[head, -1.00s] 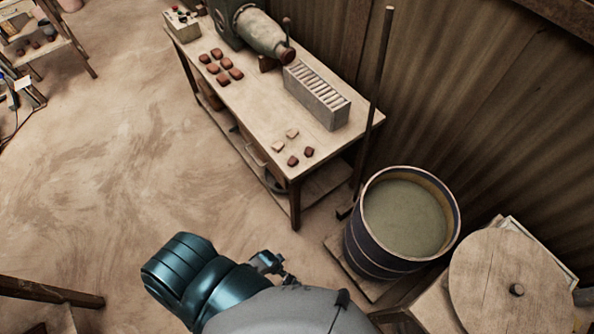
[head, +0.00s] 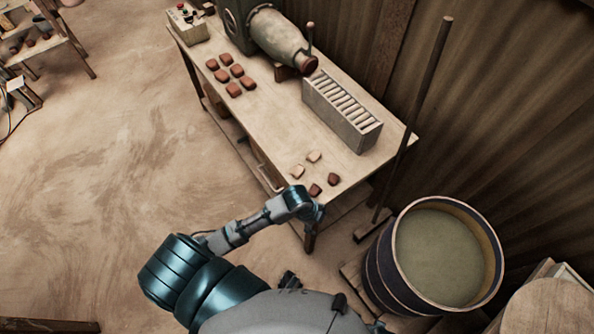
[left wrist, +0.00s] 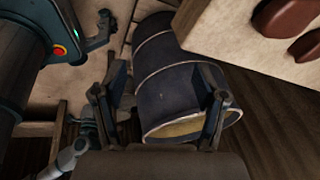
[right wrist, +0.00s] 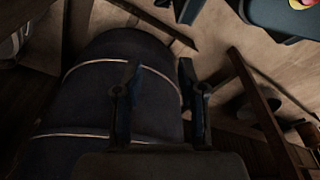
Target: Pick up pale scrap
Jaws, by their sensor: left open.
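Two pale scraps, one (head: 314,156) and another (head: 297,171), lie near the front end of the wooden table (head: 262,110) in the head view. Two dark red-brown scraps, one (head: 333,179) and another (head: 315,190), lie beside them. My left arm reaches to the table's near corner, its gripper mostly hidden there. In the left wrist view my left gripper (left wrist: 160,78) is open and empty, with the drum behind its fingers. Dark scraps (left wrist: 285,16) show at the upper right there; no pale one does. My right gripper (right wrist: 158,78) is open and empty, facing the drum.
A drum (head: 383,270) of murky contents stands right of the table end. A pole (head: 425,95) leans along the table's right side. A slotted grey box (head: 350,125), several red-brown tiles (head: 235,89) and a machine (head: 280,38) occupy the table farther back.

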